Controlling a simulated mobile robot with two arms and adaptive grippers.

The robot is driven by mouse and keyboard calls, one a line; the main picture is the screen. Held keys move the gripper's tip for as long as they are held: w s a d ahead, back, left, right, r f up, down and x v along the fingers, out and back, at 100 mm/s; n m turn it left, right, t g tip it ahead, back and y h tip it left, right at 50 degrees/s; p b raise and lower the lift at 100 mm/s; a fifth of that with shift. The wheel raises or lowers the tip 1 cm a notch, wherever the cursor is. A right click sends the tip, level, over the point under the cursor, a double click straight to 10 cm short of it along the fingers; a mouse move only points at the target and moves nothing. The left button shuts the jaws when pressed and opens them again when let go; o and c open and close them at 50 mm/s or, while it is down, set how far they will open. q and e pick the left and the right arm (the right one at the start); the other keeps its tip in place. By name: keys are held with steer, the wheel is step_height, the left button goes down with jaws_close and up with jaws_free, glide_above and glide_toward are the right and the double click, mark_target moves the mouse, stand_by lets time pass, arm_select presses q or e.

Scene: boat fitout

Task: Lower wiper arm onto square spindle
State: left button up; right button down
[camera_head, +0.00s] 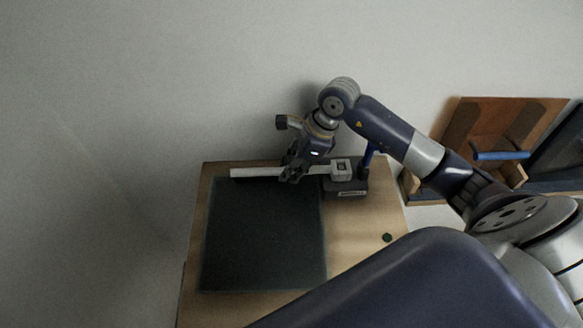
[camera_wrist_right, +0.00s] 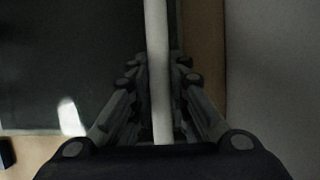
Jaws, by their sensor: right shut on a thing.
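The wiper arm (camera_head: 257,172) is a long white bar lying across the far edge of the table in the head view. Its square head (camera_head: 341,167) is at the right, over a dark block (camera_head: 346,188). I cannot tell whether the head touches the block, and no spindle shows. My right gripper (camera_head: 290,176) is shut on the bar near its middle. In the right wrist view the bar (camera_wrist_right: 157,60) runs between the two fingers (camera_wrist_right: 158,85). My left gripper is not in view.
A dark square panel (camera_head: 262,235) covers much of the wooden table (camera_head: 365,225). A blue upright handle (camera_head: 368,154) stands beside the block. A small green disc (camera_head: 387,237) lies at the right. Wooden trays (camera_head: 500,130) with a blue bar stand farther right, near the wall.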

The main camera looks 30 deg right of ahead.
stand_by(0.4)
steer(key=c, duration=1.4)
jaws_free()
steer(key=shift+c, duration=0.2)
steer(key=v, duration=1.2)
